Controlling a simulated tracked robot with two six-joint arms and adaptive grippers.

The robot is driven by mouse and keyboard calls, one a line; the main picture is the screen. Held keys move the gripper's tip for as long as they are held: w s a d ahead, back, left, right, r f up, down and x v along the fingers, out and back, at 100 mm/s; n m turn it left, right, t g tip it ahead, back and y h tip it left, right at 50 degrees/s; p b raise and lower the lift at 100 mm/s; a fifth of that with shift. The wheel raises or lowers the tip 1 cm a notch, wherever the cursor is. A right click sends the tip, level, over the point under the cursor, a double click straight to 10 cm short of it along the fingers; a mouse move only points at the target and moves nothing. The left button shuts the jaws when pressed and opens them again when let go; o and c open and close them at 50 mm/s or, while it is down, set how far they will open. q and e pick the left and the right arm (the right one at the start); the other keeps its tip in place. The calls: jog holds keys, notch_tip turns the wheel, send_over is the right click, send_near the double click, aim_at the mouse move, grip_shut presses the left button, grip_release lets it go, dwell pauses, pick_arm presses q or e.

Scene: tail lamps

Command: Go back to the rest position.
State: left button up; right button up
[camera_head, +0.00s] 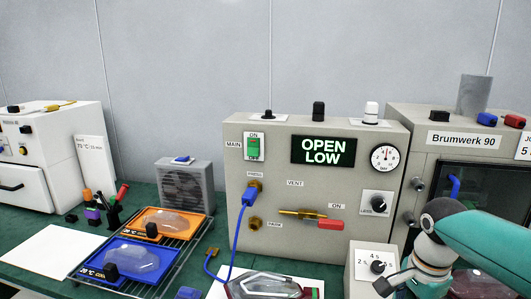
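My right arm comes in from the right edge, with teal links and a grey wrist joint. The part of my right gripper that shows (398,282) is low in the view, in front of the small dial box (362,262) and beside the grey cabinet. Its fingers are small and partly cut off by the bottom edge, so I cannot tell whether they are open or hold anything. My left gripper and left arm are not in view.
A control box (275,190) reads "OPEN LOW", with a blue cable (238,235) plugged in. A clear and red lamp (265,285) lies before it. Orange (190,230) and blue (120,272) trays hold clear lamp covers on a wire rack. The Brumwerk 90 cabinet (425,150) stands behind my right arm.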

jog(key=s+a+f+n+g+y, duration=0.1)
jog(key=s+a+f, duration=0.15)
jog(key=f, duration=0.45)
jog(key=s+a+f+n+g, duration=0.1)
jog(key=s+a+f+g, duration=0.15)
jog(key=f, duration=0.55)
jog(key=s+a+f+n+y, duration=0.1)
jog(key=a+f, duration=0.2)
jog(key=f, duration=0.4)
jog(key=s+a+f+n+y+p, duration=0.1)
jog(key=s+a+f+n, duration=0.2)
jog(key=s+a+f, duration=0.35)
jog(key=s+a+f+n+y, duration=0.1)
jog(key=s+a+f+n, duration=0.2)
jog(key=s+f, duration=0.55)
jog(key=w+n+t, duration=0.1)
jog(key=w+n, duration=0.1)
jog(key=w+n+t, duration=0.2)
jog(key=shift+w+d+r+t, duration=0.1)
jog(key=shift+w+d+t, duration=0.1)
jog(key=shift+t, duration=0.05)
